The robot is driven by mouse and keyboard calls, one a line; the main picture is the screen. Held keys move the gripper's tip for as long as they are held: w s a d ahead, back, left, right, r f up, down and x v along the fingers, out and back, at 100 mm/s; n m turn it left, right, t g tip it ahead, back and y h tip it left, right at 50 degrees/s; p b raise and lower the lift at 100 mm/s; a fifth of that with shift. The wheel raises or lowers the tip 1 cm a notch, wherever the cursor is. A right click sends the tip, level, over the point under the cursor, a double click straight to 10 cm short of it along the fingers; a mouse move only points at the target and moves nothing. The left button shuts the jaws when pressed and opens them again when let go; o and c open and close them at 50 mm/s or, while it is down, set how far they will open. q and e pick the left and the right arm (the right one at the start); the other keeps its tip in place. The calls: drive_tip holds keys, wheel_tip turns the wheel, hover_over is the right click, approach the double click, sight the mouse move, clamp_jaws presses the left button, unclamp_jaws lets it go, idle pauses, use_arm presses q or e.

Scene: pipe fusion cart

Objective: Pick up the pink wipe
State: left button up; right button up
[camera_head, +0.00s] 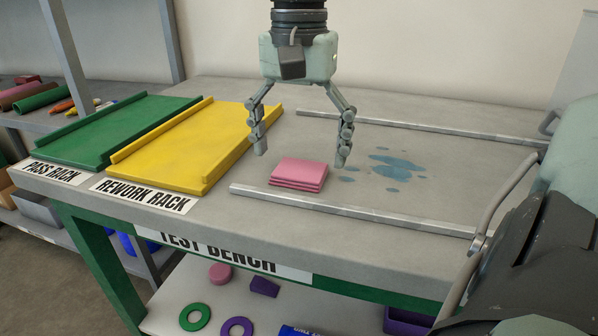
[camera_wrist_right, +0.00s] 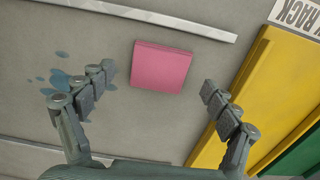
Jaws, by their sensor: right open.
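The pink wipe (camera_head: 298,174) is a folded, layered square lying flat on the grey test bench top. In the right wrist view the wipe (camera_wrist_right: 161,67) lies beyond the fingertips, roughly midway between them. My right gripper (camera_head: 301,158) is open and empty, pointing down above the bench, with one finger on each side of the wipe in the picture. The fingers also show apart in the right wrist view (camera_wrist_right: 157,82). They do not visibly touch the wipe. My left gripper is not in view.
Two metal rails (camera_head: 345,210) (camera_head: 425,127) run along the bench. A blue stain (camera_head: 397,165) lies right of the wipe. The yellow rework rack (camera_head: 185,146) and green pass rack (camera_head: 115,130) are at left. Coloured parts lie on the shelf below.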

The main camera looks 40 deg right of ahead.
drive_tip(key=shift+f, duration=0.9)
drive_tip(key=shift+c, duration=0.3)
drive_tip(key=c, duration=0.9)
drive_tip(key=shift+o, duration=0.2)
drive_tip(key=shift+r, duration=0.1)
drive_tip(key=shift+r, duration=0.1)
